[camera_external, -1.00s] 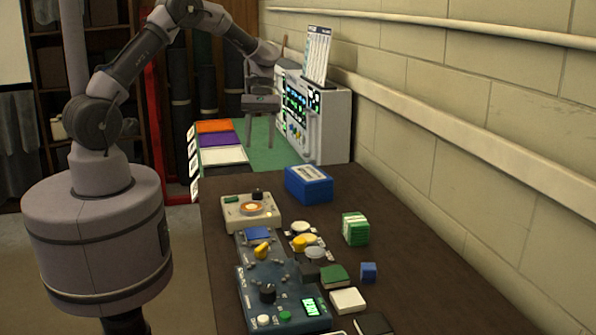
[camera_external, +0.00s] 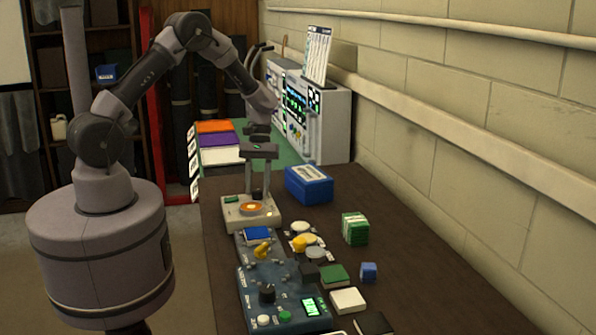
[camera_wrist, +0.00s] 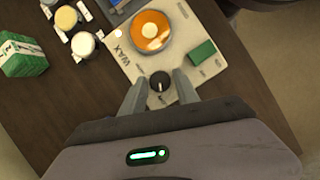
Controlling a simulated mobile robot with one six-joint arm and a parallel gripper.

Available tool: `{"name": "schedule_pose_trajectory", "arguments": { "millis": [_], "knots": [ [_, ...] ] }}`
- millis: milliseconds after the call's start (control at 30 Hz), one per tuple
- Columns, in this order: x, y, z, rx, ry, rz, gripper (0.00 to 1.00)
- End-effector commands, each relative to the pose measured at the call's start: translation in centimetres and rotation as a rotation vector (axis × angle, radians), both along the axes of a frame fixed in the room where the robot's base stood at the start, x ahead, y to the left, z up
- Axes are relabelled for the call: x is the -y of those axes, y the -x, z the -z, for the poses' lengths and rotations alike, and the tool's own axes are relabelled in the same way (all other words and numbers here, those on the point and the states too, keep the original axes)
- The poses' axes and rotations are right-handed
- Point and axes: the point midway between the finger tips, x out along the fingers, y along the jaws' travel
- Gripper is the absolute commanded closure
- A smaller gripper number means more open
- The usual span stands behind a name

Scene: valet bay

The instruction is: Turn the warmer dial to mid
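The warmer (camera_external: 235,222) is a cream box marked WAX on the dark bench; it also shows in the wrist view (camera_wrist: 125,62). It has a round orange-and-white wax pot (camera_wrist: 150,31), a green block (camera_wrist: 202,53) and a small black dial (camera_wrist: 159,81). The dial also shows in the external view (camera_external: 257,195). My gripper (camera_wrist: 159,84) is open and points down over the dial's end of the warmer. Its fingers stand on either side of the dial with gaps showing. In the external view my gripper (camera_external: 258,190) is just above the warmer. The dial's setting is too small to read.
A white panel unit (camera_external: 330,125) stands behind, along the wall.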

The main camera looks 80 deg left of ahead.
Motion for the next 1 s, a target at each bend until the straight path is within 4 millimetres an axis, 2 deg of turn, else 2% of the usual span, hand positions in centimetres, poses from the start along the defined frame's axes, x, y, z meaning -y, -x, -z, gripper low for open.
{"name": "schedule_pose_trajectory", "arguments": {
  "millis": [33, 167, 567, 1000],
  "knots": [
    [0.0, 0.0, -0.01, 0.0, 0.0, 0.0, 0.75],
    [0.0, -0.01, -0.01, 0.0, 0.0, 0.0, 1.0],
    [0.05, -0.07, -0.14, -0.001, 0.001, 0.065, 1.0],
    [0.19, -0.27, -0.2, 0.0, 0.0, 0.43, 1.0]
  ]
}}
